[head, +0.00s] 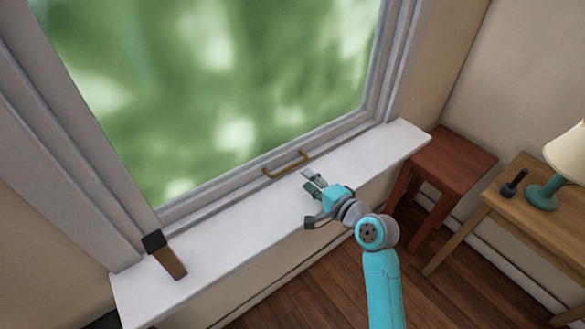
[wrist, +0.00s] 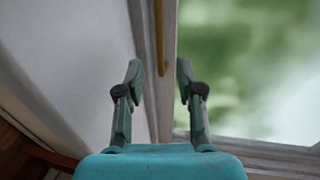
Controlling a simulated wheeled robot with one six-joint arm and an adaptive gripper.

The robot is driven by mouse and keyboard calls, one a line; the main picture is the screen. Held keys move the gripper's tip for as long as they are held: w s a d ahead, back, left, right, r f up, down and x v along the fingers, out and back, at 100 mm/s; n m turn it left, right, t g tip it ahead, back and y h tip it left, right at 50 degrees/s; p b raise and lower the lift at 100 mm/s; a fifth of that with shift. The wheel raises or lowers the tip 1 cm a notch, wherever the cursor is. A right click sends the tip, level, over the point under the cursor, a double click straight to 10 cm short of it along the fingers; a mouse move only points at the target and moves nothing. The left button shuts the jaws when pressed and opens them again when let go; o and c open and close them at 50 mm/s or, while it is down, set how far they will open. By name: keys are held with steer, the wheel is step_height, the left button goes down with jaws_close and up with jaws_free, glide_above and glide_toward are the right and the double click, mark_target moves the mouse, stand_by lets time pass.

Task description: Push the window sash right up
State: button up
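The window sash (head: 225,189) has a grey-white frame around a pane with blurred green behind it. Its bottom rail is down at the white sill. A brass bar handle (head: 286,164) is fixed on this rail. In the wrist view the handle (wrist: 159,40) runs upright at the top, beyond and between the fingertips. My gripper (head: 313,180) is over the sill, just in front and to the right of the handle. In the wrist view my gripper (wrist: 160,70) is open, with nothing between its fingers. It appears apart from the handle.
The sill (head: 225,240) is mostly clear. A black-headed tool with a wooden handle (head: 165,255) is at its left end, by the window frame. A red-brown stool (head: 455,155) and a wooden table (head: 560,225) with a lamp (head: 543,193) and a small dark object (head: 514,183) stand right.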

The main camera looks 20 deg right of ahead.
steer(key=x, duration=0.8)
jaws_close()
